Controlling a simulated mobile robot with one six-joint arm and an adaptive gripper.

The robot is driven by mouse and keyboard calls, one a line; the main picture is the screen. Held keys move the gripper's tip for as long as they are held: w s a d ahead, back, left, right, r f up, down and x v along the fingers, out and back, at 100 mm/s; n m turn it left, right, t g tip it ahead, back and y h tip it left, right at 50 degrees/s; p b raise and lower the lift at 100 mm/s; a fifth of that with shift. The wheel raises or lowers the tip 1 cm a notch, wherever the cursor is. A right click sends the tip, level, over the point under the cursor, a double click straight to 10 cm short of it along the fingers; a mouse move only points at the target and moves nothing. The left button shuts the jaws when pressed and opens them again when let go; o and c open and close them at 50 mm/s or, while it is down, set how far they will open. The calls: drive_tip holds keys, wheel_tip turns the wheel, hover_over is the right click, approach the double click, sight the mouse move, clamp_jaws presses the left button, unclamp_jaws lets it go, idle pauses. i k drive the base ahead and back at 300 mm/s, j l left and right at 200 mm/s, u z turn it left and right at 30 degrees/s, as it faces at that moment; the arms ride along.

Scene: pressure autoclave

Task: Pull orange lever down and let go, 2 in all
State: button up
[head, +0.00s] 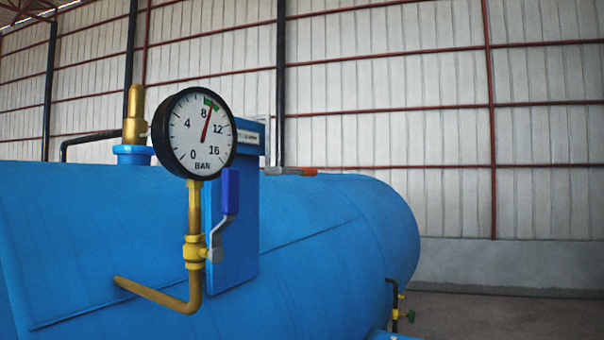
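The orange-tipped lever (305,171) shows to the right of the blue panel (233,255). It lies about level, with its grey shaft running left toward the panel and the orange grip at its right end. Its left end and its mount are hidden behind the panel. A round pressure gauge (195,134) marked BAR stands in front of the panel, its red needle pointing a little above 8, near a green mark. My gripper is not in this view.
A large blue tank (330,235) fills the lower left and middle. A blue-handled valve (230,192) sits on the brass pipe (193,280) under the gauge. A brass fitting (135,120) stands on the tank at left. Open floor (520,315) lies at right.

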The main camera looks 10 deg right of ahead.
sight(303, 171)
drive_tip(key=k+l, duration=0.1)
drive_tip(key=l, duration=0.4)
drive_tip(key=k+l, duration=0.1)
drive_tip(key=l, duration=0.85)
drive_tip(key=i+l, duration=0.15)
drive_tip(key=i, duration=0.4)
drive_tip(key=i+l+u, duration=0.1)
drive_tip(key=i, duration=0.5)
